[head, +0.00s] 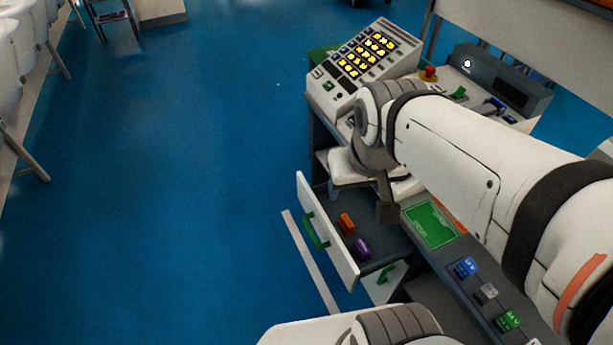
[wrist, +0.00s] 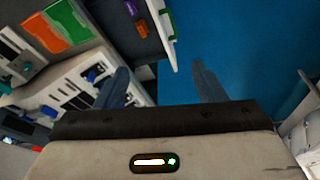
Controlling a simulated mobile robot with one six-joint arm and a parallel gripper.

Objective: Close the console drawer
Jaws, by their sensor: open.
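The console drawer (head: 328,232) stands pulled out from the console, with a white front and a green handle (head: 314,230). An orange item (head: 346,223) and a purple item (head: 362,249) lie inside it. In the wrist view the drawer's white front (wrist: 161,30) shows edge-on at the top, with its contents left of it. My gripper (wrist: 160,66) is open and empty, its two dark fingers apart. In the head view it hangs by the back part of the drawer, partly hidden by my arm. I cannot tell whether it touches the drawer.
A sloped keypad panel (head: 366,58) with yellow keys stands on the console behind my wrist. A green pad (head: 430,223) and several small coloured blocks (head: 487,292) lie on the console top right of the drawer. A second green handle (head: 385,274) shows below.

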